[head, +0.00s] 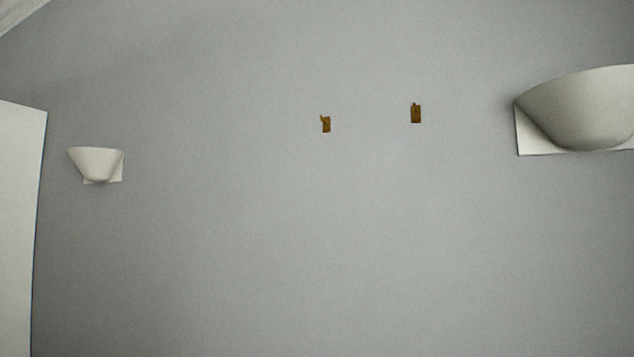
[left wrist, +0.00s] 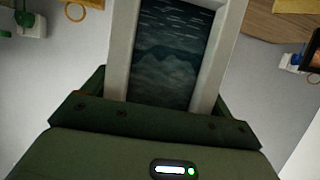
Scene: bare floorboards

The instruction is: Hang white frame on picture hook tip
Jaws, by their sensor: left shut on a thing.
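The white frame (left wrist: 120,45) fills the upper middle of the left wrist view, around a dark blue-grey picture of water and clouds. My left gripper (left wrist: 160,108) is dark green and shut on the frame's near end; its fingertips are mostly hidden by its own body and the frame. Two small brass picture hooks are on the grey wall in the head view, a left hook (head: 326,125) and a right hook (head: 416,114). Both hooks look bare. Neither my grippers nor the frame show in the head view, and my right gripper is in neither view.
A white wall lamp (head: 97,163) is left of the hooks and a larger one (head: 580,110) is at the right. A white panel (head: 18,220) stands at the left edge. The wall between is clear. A dark picture (left wrist: 314,55) shows at the wrist view's right edge.

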